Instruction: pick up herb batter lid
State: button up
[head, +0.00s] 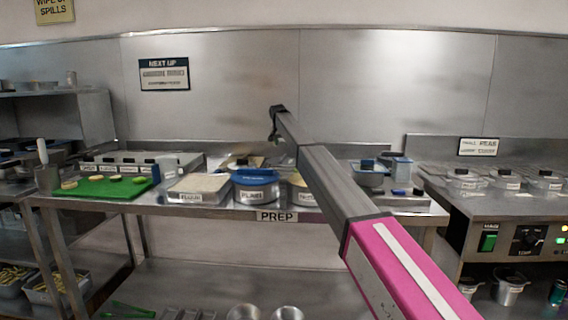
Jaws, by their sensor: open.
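My arm reaches from the lower right up over the prep table, and my gripper (273,127) is at its far end, small and dark against the steel back wall. It is open and appears empty, above and apart from the containers. Below it is a round tub (256,194) with a blue lid (255,176) and a white label too small to read surely. More round containers stand behind and beside it, partly hidden by the tub and my arm. I cannot tell which lid is the herb batter lid.
The prep table (225,213) also holds a green board (104,190) with pale pieces, a crumb tray (199,187), and blue-topped containers (370,174) right of my arm. A fryer unit (510,212) with lidded pots stands at right.

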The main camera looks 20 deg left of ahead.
aim_at(283, 156)
jog(key=x, duration=0.9)
jog(key=shift+s+a+f, duration=0.15)
jog(key=shift+s+a, duration=0.05)
grip_shut()
